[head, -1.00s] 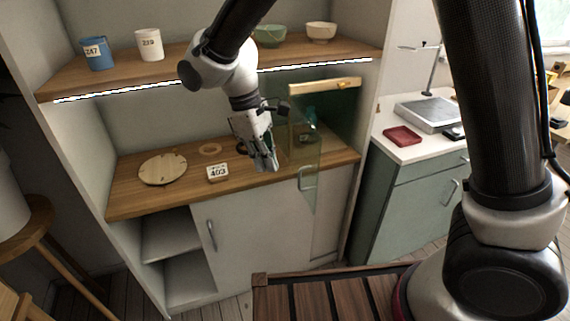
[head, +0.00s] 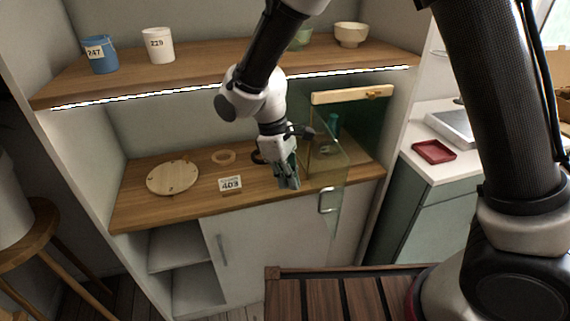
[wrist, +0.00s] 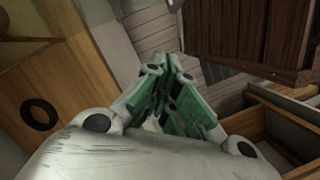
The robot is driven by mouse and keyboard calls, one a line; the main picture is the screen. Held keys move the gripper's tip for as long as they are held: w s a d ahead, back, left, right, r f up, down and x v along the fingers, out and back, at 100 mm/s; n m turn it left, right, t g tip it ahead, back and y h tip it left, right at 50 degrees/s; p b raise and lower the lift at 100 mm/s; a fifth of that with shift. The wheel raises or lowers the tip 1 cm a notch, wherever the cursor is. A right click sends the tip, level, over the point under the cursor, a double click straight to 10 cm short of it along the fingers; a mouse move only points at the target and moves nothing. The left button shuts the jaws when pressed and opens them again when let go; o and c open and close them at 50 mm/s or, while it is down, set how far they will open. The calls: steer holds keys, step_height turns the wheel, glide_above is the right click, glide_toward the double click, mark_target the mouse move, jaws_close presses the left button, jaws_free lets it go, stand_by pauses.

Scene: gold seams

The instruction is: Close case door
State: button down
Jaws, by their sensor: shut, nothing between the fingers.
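A glass case (head: 351,96) with a pale wooden top rail stands at the right end of the wooden counter. Its glass door (head: 333,172) stands open, swung out toward the front, with a metal handle (head: 326,201) low on its outer edge. A teal object shows inside the case, partly seen through glass. My gripper (head: 289,184) is shut and empty, pointing down just left of the door, over the counter's front. I cannot tell whether it touches the glass. In the wrist view my gripper (wrist: 172,92) has its greenish fingers together; the door is not clear there.
A round wooden board (head: 173,177), a ring (head: 223,156) and a card marked 403 (head: 230,184) lie on the counter to the left. The lit shelf (head: 200,78) above holds cups and bowls. A slatted wooden surface (head: 340,294) is in front.

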steer(key=shift+s+d+f, duration=0.3)
steer(key=shift+d+f, duration=0.15)
steer(key=shift+d, duration=0.25)
steer(key=shift+s+d+f, duration=0.3)
steer(key=shift+d+f, duration=0.1)
steer(key=shift+d, duration=0.35)
steer(key=shift+s+d+f, duration=0.3)
steer(key=shift+d+f, duration=0.15)
steer(key=shift+d, duration=0.25)
